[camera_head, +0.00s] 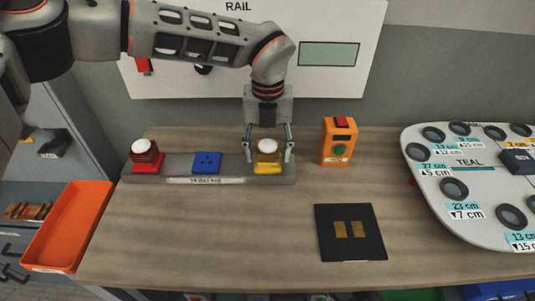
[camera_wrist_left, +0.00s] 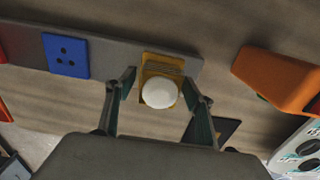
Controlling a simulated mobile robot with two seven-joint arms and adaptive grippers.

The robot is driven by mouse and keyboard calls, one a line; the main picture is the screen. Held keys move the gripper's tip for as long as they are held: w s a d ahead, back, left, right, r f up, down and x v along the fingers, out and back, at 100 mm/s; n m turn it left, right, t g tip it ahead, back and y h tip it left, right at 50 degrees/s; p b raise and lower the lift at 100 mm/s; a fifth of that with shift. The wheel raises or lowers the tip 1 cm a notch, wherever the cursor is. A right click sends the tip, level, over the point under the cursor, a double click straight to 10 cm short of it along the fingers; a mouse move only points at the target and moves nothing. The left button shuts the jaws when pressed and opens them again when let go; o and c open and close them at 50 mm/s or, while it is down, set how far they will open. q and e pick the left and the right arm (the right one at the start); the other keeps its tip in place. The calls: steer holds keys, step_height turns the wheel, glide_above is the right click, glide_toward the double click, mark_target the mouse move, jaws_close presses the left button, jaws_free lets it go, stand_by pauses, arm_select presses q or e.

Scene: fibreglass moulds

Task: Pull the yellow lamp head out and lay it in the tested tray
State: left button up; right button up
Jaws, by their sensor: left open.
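The yellow lamp head (camera_head: 267,152) with a white dome sits upright at the right end of the grey rail (camera_head: 221,171). It also shows in the left wrist view (camera_wrist_left: 160,92), on a yellow square base. My left gripper (camera_head: 268,157) points down over it, open, with one finger on each side. In the left wrist view the fingers stand apart from the dome. An orange tray (camera_head: 70,228) lies at the table's left edge and looks empty; its label is too small to read, so I cannot tell if it is the tested tray. My right gripper is not in view.
A red lamp head (camera_head: 146,155) and a blue socket plate (camera_head: 207,162) sit further left on the rail. An orange box with a green button (camera_head: 338,141) stands to the right. A black pad (camera_head: 350,245) with gold contacts lies in front. A grey board (camera_head: 490,190) is at right.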

mark_target(268, 143)
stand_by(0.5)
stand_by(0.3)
arm_select(q)
steer(key=c, duration=1.5)
steer(key=shift+r, duration=0.1)
steer(key=shift+r+p, duration=0.75)
steer(key=shift+r, duration=0.75)
steer(key=shift+r+p, duration=0.7)
steer(key=shift+r, duration=0.7)
